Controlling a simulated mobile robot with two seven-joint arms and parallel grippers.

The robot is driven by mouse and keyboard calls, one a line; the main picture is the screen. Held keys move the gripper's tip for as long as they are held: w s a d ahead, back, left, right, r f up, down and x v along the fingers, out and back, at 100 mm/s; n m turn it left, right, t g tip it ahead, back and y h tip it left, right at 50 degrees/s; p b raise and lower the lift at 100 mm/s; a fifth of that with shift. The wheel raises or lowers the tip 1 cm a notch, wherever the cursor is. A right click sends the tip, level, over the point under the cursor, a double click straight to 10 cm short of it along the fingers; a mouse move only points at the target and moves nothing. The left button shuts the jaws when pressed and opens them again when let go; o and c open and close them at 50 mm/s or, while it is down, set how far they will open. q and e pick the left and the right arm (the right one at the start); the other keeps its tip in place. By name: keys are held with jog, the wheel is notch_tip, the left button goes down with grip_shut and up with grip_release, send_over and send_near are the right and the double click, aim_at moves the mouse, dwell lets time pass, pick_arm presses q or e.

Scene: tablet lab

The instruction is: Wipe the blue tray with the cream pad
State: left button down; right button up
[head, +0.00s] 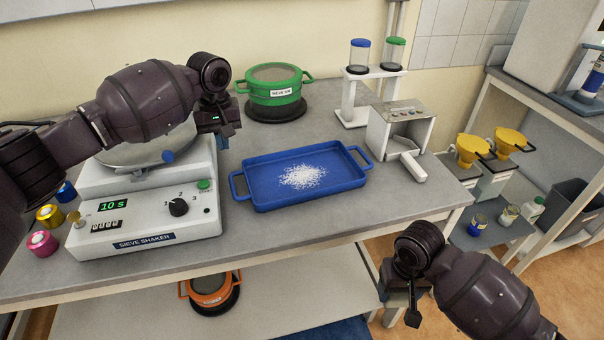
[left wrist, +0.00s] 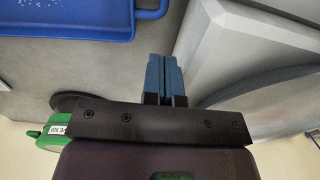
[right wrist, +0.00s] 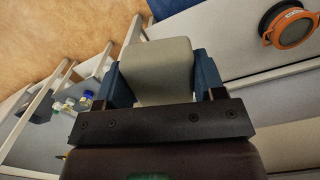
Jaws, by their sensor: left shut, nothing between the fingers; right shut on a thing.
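The blue tray (head: 262,203) lies on the grey bench with a patch of white powder (head: 302,177) in its middle. A corner of the tray also shows in the left wrist view (left wrist: 75,32). My right gripper (head: 410,306) is in front of the bench, low and to the right, apart from the tray. In the right wrist view it is shut on the cream pad (right wrist: 158,70), a pale block between its blue fingers. I cannot make out the pad in the head view. My left gripper (head: 224,138) is shut and empty, above the bench behind the tray's left end; its fingers (left wrist: 163,75) are together.
The sieve shaker (head: 150,215) stands left of the tray. A green sieve (head: 274,88) is behind it. A white stand (head: 352,95) with jars and a grey dispenser (head: 398,130) stand to the right. An orange sieve (head: 212,290) sits on the lower shelf.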

pick_arm(q)
jog(key=shift+f+b, duration=1.35)
jog(key=shift+f, duration=0.95)
pick_arm(e)
jog(key=shift+g, duration=0.3)
jog(key=shift+s+f, duration=0.2)
jog(key=shift+f, duration=0.65)
jog(key=shift+s+f, duration=0.15)
jog(key=shift+f, duration=0.75)
jog(key=shift+s+f, duration=0.2)
jog(key=shift+f, duration=0.65)
pick_arm(q)
jog(key=shift+r, duration=0.1)
jog(key=shift+f, duration=0.6)
jog(key=shift+r+p, duration=0.65)
jog(key=shift+r, duration=0.35)
pick_arm(e)
jog(key=shift+w+r, duration=0.25)
jog(key=shift+r, duration=0.9)
pick_arm(q)
jog(key=shift+r+p, duration=1.75)
jog(key=shift+r, duration=0.3)
pick_arm(e)
jog(key=shift+t, duration=0.4)
jog(key=shift+w+r, duration=0.2)
jog(key=shift+r, duration=0.75)
jog(key=shift+w+r, duration=0.15)
jog(key=shift+r, duration=0.75)
jog(key=shift+w+r, duration=0.2)
jog(key=shift+r, duration=0.75)
